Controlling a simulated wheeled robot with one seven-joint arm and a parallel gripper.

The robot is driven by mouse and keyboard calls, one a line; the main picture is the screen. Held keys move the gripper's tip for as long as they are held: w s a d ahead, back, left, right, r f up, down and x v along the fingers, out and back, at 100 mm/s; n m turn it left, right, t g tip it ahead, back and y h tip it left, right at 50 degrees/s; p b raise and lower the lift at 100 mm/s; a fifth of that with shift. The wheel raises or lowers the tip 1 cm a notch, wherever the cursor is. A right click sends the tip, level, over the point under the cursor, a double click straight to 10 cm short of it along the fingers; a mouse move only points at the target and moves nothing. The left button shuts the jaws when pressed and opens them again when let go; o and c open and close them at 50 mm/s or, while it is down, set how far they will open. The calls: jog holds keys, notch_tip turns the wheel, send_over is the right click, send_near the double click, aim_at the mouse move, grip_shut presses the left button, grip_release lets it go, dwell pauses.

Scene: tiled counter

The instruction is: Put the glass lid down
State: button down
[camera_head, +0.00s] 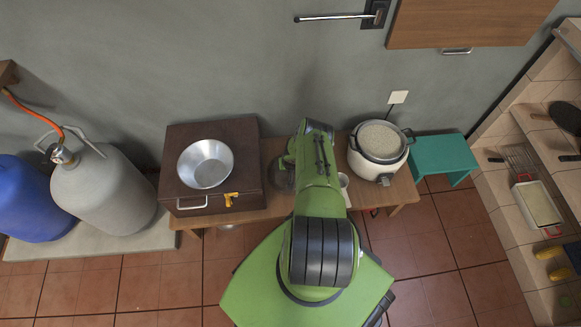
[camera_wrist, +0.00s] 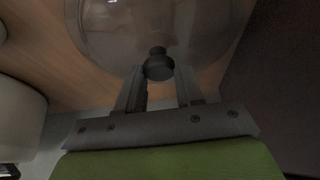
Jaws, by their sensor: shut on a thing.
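The glass lid (camera_wrist: 120,30) is a clear disc with a dark knob (camera_wrist: 158,66) at the top of the wrist view. My gripper (camera_wrist: 160,78) is shut on this knob, with one finger at each side. The lid is over the wooden bench (camera_wrist: 70,75); I cannot tell whether it touches the wood. In the head view, part of the lid (camera_head: 281,178) shows left of my green arm, between the brown box and the rice cooker. My arm hides the gripper and the rest of the lid there.
A brown box (camera_head: 245,150) with a metal bowl (camera_head: 205,163) stands left of the lid. An open white rice cooker (camera_head: 374,182) full of rice stands right. A small cup (camera_head: 343,180) is close beside my arm. A green stool (camera_head: 440,153) is farther right.

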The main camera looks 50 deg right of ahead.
jog(key=shift+f, duration=0.1)
jog(key=c, duration=0.7)
grip_release()
